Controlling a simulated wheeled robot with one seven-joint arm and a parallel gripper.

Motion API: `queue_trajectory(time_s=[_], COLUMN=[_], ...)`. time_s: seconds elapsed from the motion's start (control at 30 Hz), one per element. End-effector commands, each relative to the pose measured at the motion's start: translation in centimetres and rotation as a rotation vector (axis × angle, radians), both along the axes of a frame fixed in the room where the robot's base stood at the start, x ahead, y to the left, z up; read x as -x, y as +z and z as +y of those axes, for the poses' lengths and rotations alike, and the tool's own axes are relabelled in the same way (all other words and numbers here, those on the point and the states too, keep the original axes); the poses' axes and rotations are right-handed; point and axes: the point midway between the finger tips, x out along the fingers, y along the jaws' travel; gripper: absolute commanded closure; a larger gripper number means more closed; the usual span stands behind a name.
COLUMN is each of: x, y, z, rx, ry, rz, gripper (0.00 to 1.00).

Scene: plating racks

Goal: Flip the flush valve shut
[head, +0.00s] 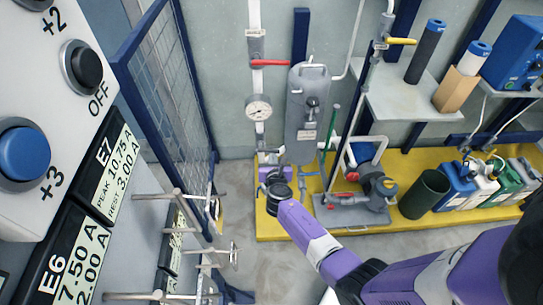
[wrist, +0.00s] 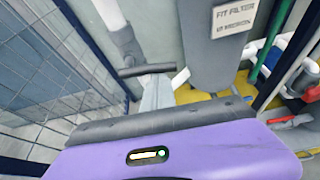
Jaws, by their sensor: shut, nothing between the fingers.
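My gripper (head: 273,173) is low in front of the white pipe beside the grey filter tank (head: 308,120). In the wrist view its pale fingers (wrist: 158,92) are together and empty, just below a dark crossbar (wrist: 146,70) on the pipe. I cannot tell whether they touch it, or whether this bar is the flush valve's handle. No flush valve label is readable. A red lever (head: 270,63) points right, across the upper pipe. A yellow lever (head: 402,41) points right on another pipe. My gripper hides the low pipe in the head view.
A pressure gauge (head: 259,107) sits on the pipe above my gripper. A blue-framed mesh fence (head: 175,85) stands left. A pump (head: 377,183), a dark green bin (head: 424,194) and several jugs stand on the yellow platform (head: 330,226) at right. A control panel (head: 30,190) fills the near left.

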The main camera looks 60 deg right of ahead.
Motion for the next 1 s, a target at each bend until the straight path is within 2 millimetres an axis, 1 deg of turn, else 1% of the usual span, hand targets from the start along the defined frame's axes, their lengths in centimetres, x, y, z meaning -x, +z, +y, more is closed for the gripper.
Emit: queue_trajectory(time_s=[0.03,0.3,0.77,1.0], x=[-0.04,0.01,0.00,0.10], y=[0.34,0.48,0.46,0.99], z=[-0.06,-0.11,-0.09,0.33], rx=[0.011,0.046,0.049,0.049], ry=[-0.001,-0.001,0.000,0.002], rz=[0.013,0.057,0.061,0.062], gripper=[1.00,1.00,1.00,1.00])
